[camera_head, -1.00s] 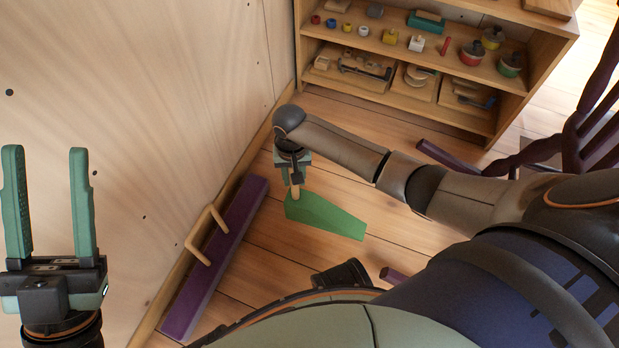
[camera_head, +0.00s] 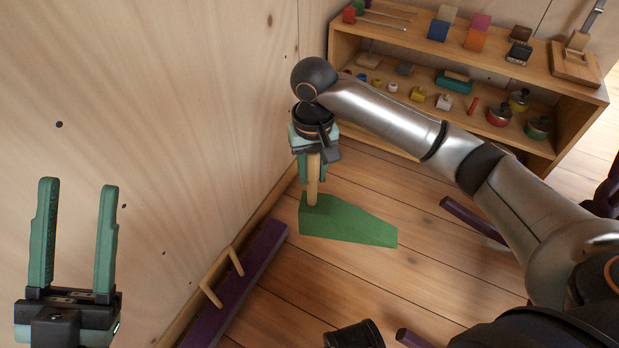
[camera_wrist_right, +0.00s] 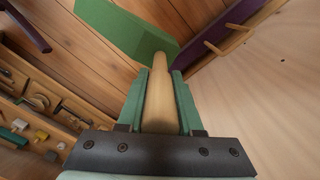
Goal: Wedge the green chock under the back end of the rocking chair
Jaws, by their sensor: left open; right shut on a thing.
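The green chock (camera_head: 345,222) is a wedge with an upright wooden handle (camera_head: 312,188) at its thick end. My right gripper (camera_head: 314,168) is shut on that handle and points down. The right wrist view shows the handle (camera_wrist_right: 160,95) between the fingers and the chock (camera_wrist_right: 130,28) beyond. I cannot tell whether the chock touches the floor. Dark purple parts of the rocking chair show at the right: a rail end (camera_head: 472,217) and another (camera_head: 412,339). Most of the chair is hidden or out of view. My left gripper (camera_head: 76,190) is open and empty.
A purple beam with a wooden handle (camera_head: 242,285) lies along the wall (camera_head: 170,120) at the left. A wooden shelf (camera_head: 560,85) with blocks and small pots stands at the back. Bare floor (camera_head: 370,280) lies between the chock and the chair parts.

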